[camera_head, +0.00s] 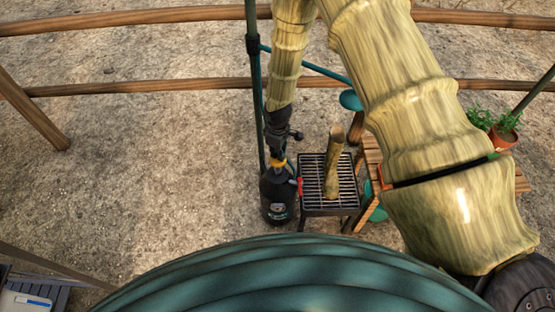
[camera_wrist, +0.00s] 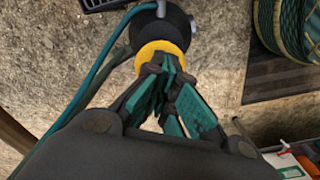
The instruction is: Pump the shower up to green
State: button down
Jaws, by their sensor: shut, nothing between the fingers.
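The shower is a black bottle-shaped tank (camera_head: 277,200) standing upright on the ground, with a yellow piece (camera_head: 278,162) at its top. A small round dial or label shows on its front, too small to read. My gripper (camera_head: 276,150) points down right above the yellow piece. In the wrist view my gripper (camera_wrist: 172,72) has its teal-padded fingers together, with nothing between them. The fingertips overlap the yellow piece (camera_wrist: 152,50) there; I cannot tell whether they touch it. The dark tank (camera_wrist: 172,25) shows behind it.
A teal pole (camera_head: 256,100) rises just left of the tank. Open gravel (camera_head: 150,170) lies to the left.

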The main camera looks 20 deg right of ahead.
aim_at(278, 162)
jog(key=shift+f+b, duration=1.15)
jog(key=shift+f, duration=1.55)
jog(key=shift+r+p, duration=1.95)
jog(key=shift+r, duration=0.85)
jog(key=shift+f, duration=0.2)
